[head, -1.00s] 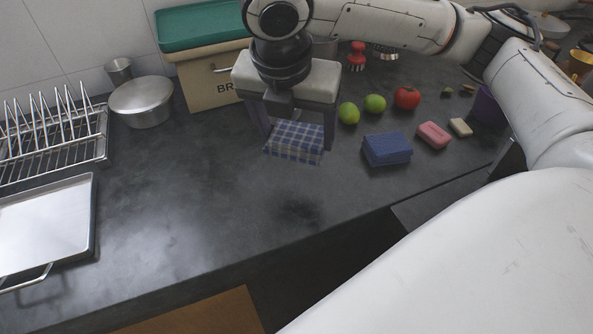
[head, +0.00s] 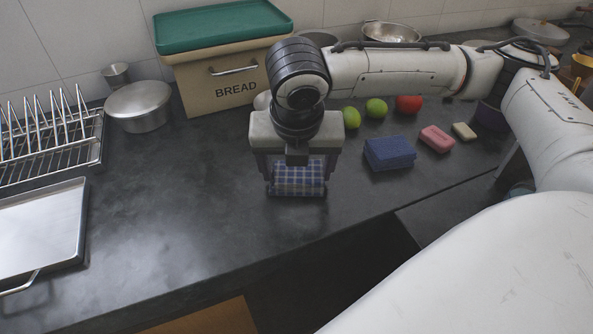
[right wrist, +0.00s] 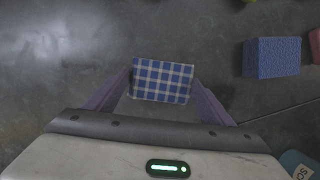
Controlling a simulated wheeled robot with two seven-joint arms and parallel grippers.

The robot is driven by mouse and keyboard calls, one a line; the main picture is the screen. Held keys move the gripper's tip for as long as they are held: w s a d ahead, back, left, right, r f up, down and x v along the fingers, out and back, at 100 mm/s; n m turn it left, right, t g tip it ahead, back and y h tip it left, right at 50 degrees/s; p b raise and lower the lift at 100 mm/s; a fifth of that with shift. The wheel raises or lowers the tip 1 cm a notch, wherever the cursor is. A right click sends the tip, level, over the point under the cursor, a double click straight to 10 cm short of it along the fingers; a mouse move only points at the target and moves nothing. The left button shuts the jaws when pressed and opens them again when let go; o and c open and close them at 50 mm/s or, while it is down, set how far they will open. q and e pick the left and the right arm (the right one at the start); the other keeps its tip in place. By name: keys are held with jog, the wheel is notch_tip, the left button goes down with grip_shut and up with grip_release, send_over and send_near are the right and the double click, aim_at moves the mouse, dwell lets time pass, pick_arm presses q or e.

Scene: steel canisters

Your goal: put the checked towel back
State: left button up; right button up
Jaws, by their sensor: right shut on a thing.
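The checked towel (head: 298,178), a small folded blue and white block, is between the fingers of my right gripper (head: 297,186). In the right wrist view the towel (right wrist: 162,80) spans between the two purple-grey fingers (right wrist: 162,88), which press on its two ends. The gripper points down over the dark counter near its front edge. I cannot tell surely whether the towel touches the counter. My left gripper is not in view.
A plain blue folded block (head: 389,152) lies to the right, then pink (head: 436,138) and beige (head: 464,131) bars. Green fruit (head: 376,108) and a red tomato (head: 408,104) sit behind. The bread box (head: 237,75) stands at the back.

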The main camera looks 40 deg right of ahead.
jog(key=shift+f, duration=0.1)
jog(key=shift+f, duration=0.1)
jog(key=o, duration=1.1)
jog(key=shift+c, duration=0.2)
jog(key=p+v, duration=0.3)
jog(key=v, duration=0.9)
